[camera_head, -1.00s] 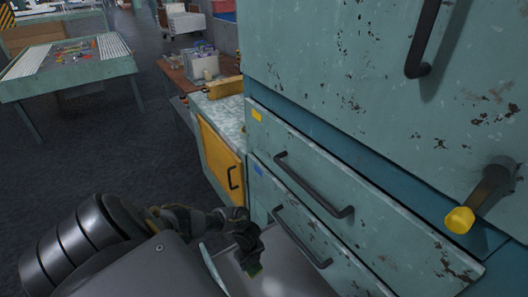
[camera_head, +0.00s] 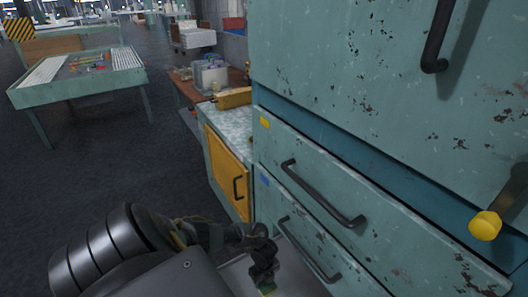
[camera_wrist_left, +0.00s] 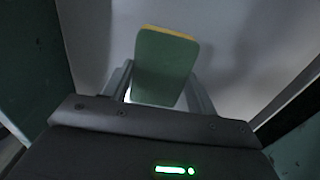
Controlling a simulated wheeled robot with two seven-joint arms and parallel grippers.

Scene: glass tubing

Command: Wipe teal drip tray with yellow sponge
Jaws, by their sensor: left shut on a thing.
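My left gripper (camera_head: 265,272) is low in the head view, over a pale grey surface (camera_head: 302,283) in front of the lowest drawer. It is shut on the sponge (camera_wrist_left: 165,68), which shows in the left wrist view as a green face with a thin yellow edge at its far end. A bit of green also shows at the gripper's tip in the head view. Pale grey surfaces (camera_wrist_left: 225,45) and dark teal side walls (camera_wrist_left: 35,60) surround the sponge in the wrist view. Whether this is the drip tray, and whether the sponge touches it, I cannot tell. My right gripper is out of view.
A worn teal cabinet with handled drawers (camera_head: 335,195) fills the right side. A yellow knob (camera_head: 485,226) sticks out at right. A yellow-doored cupboard (camera_head: 226,168) stands beyond the gripper. A teal table (camera_head: 78,85) is far left, with open dark floor before it.

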